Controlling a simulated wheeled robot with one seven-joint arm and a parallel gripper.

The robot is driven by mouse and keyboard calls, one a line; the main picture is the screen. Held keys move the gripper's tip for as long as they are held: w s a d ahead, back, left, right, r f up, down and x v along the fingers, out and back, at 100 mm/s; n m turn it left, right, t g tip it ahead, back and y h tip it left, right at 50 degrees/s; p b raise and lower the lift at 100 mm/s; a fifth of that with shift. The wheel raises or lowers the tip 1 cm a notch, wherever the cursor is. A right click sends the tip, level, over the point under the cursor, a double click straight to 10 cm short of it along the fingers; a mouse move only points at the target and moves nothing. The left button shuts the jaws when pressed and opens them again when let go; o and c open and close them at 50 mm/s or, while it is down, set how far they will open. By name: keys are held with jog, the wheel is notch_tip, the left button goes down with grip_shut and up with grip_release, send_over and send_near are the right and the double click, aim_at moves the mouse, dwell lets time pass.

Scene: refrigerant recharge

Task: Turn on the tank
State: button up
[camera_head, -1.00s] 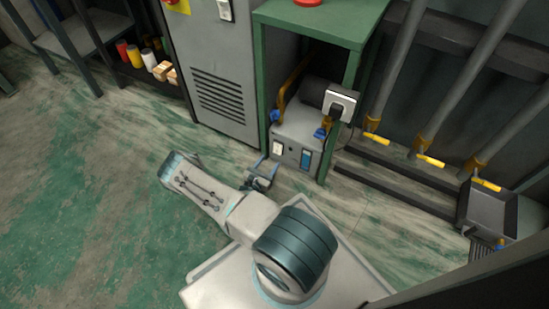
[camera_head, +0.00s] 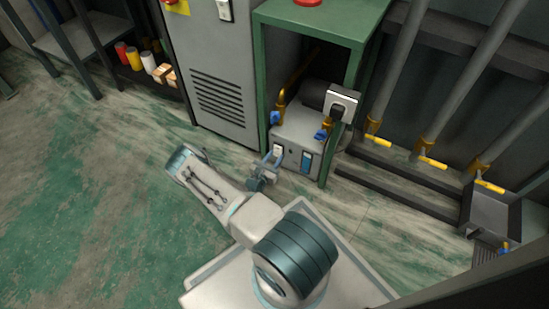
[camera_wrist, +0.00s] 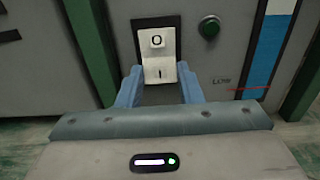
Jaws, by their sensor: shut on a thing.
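The tank unit (camera_head: 297,130) is a grey box low inside a green frame, with a white rocker switch (camera_head: 278,150) on its front. In the wrist view the switch (camera_wrist: 157,55) shows O at the top and I below, in a dark surround. Which side is pressed in is hard to tell. My gripper (camera_head: 268,162) is at the front of the unit. In the wrist view its blue fingers (camera_wrist: 160,78) stand on either side of the lower part of the switch, shut on it.
A green round button (camera_wrist: 210,29) and a blue-and-white gauge strip (camera_wrist: 269,42) are right of the switch. Green frame legs (camera_head: 337,153) stand close to the unit. A grey vented cabinet (camera_head: 218,95) is to its left. Pipes with yellow handles (camera_head: 378,141) are right. Floor at left is clear.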

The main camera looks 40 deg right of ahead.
jog(key=shift+w+f, duration=0.1)
jog(key=shift+f, duration=0.05)
jog(key=shift+t+h, duration=0.4)
jog(key=shift+h, duration=0.1)
jog(key=o, duration=1)
jog(key=p+v, duration=0.4)
jog(key=v, duration=1)
jog(key=shift+w, duration=0.1)
